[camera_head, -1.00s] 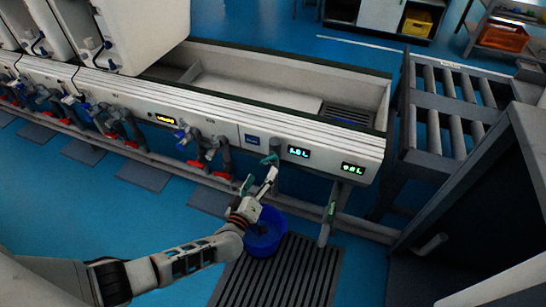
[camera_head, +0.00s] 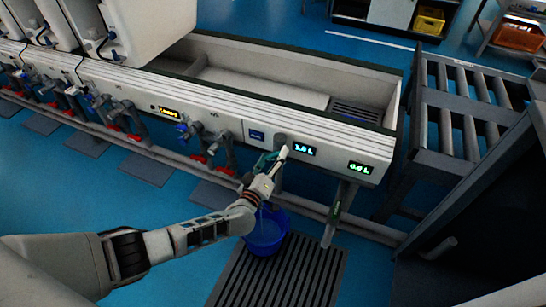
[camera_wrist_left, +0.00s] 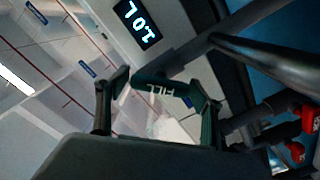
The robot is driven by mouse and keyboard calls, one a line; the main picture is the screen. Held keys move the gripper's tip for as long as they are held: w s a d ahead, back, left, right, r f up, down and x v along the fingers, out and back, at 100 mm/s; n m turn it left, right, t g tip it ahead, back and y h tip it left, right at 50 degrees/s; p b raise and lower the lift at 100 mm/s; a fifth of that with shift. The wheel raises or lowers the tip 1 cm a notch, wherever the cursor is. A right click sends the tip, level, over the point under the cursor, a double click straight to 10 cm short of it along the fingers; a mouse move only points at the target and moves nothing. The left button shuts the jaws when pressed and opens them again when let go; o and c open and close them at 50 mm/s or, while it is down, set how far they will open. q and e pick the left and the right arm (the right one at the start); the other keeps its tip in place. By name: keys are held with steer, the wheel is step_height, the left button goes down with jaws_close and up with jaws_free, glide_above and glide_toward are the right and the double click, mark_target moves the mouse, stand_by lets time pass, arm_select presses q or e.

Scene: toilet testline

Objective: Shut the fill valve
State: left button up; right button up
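The fill valve has a teal lever handle marked "FILL" (camera_wrist_left: 160,88), seen in the left wrist view between my left gripper's fingers. In the head view, the teal handle (camera_head: 263,160) shows at the front panel, partly hidden by the gripper. My left gripper (camera_head: 268,170) is at the handle, with its fingers spread either side of it in the left wrist view (camera_wrist_left: 157,105). The right finger looks close to the handle; I cannot tell if they touch. My right gripper is not in view.
A blue bucket (camera_head: 266,236) stands on the floor grate below the valve. A display (camera_head: 304,150) reads 1.0 L; another (camera_head: 360,168) reads 0.0 L. Other valves with red handles (camera_head: 198,158) line the panel to the left. A roller conveyor (camera_head: 450,110) stands at the right.

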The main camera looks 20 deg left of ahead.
arm_select(q)
steer(key=c, duration=0.6)
steer(key=shift+m, duration=0.3)
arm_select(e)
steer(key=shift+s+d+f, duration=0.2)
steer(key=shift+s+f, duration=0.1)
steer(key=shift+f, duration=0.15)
arm_select(q)
steer(key=m, duration=0.4)
steer(key=shift+p, duration=0.3)
steer(key=shift+f+m, duration=0.1)
steer(key=shift+m, duration=1.6)
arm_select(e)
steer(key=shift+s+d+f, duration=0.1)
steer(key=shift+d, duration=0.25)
arm_select(q)
steer(key=shift+s, duration=0.1)
